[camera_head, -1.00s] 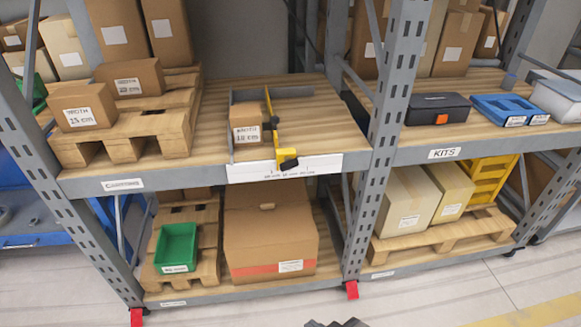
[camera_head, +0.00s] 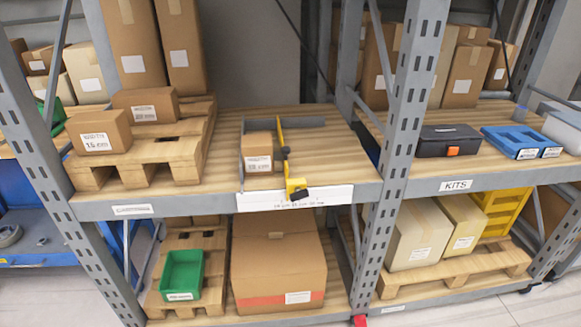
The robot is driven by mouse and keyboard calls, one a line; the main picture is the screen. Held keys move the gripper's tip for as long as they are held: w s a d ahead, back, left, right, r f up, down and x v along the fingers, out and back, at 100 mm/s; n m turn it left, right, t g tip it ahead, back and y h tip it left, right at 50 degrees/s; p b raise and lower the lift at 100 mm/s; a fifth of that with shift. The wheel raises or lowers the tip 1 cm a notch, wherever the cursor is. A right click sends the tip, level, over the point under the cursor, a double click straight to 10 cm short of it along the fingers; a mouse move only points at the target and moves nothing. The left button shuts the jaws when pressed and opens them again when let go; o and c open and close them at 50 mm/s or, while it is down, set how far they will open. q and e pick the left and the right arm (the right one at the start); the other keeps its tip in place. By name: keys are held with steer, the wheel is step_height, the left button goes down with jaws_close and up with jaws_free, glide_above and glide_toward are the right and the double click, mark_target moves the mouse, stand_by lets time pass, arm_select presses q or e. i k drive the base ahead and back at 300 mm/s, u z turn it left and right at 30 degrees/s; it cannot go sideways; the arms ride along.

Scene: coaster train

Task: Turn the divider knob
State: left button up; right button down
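The divider (camera_head: 283,150) is a thin yellow bar standing on the middle upper shelf, running from back to front. At its front end is a yellow bracket with a dark knob (camera_head: 299,193), at the shelf edge above a white scale strip (camera_head: 262,199). A small cardboard box (camera_head: 258,151) with a width label stands just left of the divider, between it and a grey side plate (camera_head: 241,155). Neither of my grippers shows in the head view.
Boxes sit on a wooden pallet (camera_head: 150,150) to the left. A grey rack upright (camera_head: 405,110) stands right of the divider bay. Beyond it are a black case (camera_head: 449,140) and blue trays (camera_head: 520,140). Below are a green bin (camera_head: 182,273) and a large carton (camera_head: 278,262).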

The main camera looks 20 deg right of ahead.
mark_target(299, 194)
steer(key=z, duration=0.55)
steer(key=k, duration=1.3)
steer(key=u, duration=0.15)
steer(key=i, duration=0.65)
steer(key=u, duration=0.65)
steer(key=i, duration=0.9)
steer(key=z, duration=0.2)
